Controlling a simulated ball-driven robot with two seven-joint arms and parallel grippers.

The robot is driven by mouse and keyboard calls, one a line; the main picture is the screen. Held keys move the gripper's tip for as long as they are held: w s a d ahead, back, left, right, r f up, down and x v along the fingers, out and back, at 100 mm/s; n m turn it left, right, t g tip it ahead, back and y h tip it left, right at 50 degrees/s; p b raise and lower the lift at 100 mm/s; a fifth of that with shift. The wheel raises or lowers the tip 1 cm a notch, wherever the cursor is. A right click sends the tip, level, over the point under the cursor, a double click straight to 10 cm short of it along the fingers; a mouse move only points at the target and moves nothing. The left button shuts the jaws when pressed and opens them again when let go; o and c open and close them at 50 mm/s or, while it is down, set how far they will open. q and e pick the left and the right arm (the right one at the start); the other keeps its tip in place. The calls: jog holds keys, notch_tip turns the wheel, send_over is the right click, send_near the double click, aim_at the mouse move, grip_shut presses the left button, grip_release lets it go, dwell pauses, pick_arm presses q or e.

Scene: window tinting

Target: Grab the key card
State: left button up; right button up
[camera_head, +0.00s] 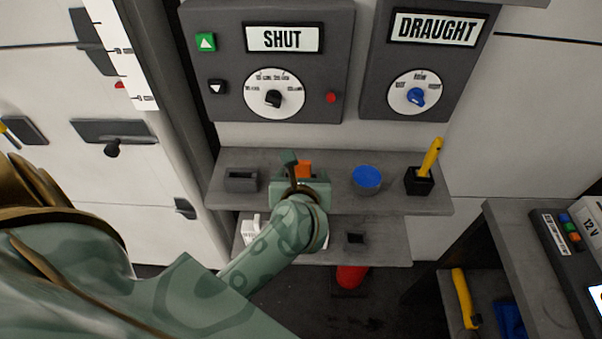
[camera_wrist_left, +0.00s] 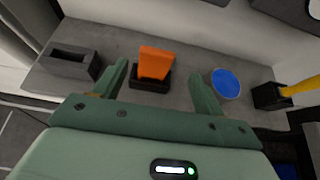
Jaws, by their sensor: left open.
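The orange key card (camera_wrist_left: 155,63) stands upright in a small black holder (camera_wrist_left: 150,81) on the grey shelf, in the left wrist view. In the head view only part of the card (camera_head: 304,168) shows behind my left gripper (camera_head: 297,165). In the left wrist view my left gripper (camera_wrist_left: 160,85) is open, with one finger on each side of the card and holder. I see gaps between the fingers and the card. My right gripper is in neither view.
On the upper shelf (camera_head: 390,201) an empty dark slotted block (camera_head: 241,179) is to the left. A blue round dish (camera_head: 367,178) and a black cup (camera_head: 418,183) with a yellow-handled tool (camera_head: 432,155) are to the right. Control panels (camera_head: 283,98) rise above the shelf.

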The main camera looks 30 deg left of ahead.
aim_at(300, 169)
pick_arm(q)
jog(key=x, duration=0.3)
jog(key=shift+w+a, duration=0.15)
jog(key=x, duration=0.1)
jog(key=b+x, duration=0.1)
jog(key=x, duration=0.2)
jog(key=shift+a+f+b, duration=0.3)
jog(key=shift+f+b, duration=0.05)
jog(key=shift+f, duration=0.15)
jog(key=shift+w+a+f, duration=0.1)
jog(key=shift+w+a, duration=0.05)
jog(key=c, duration=1.1)
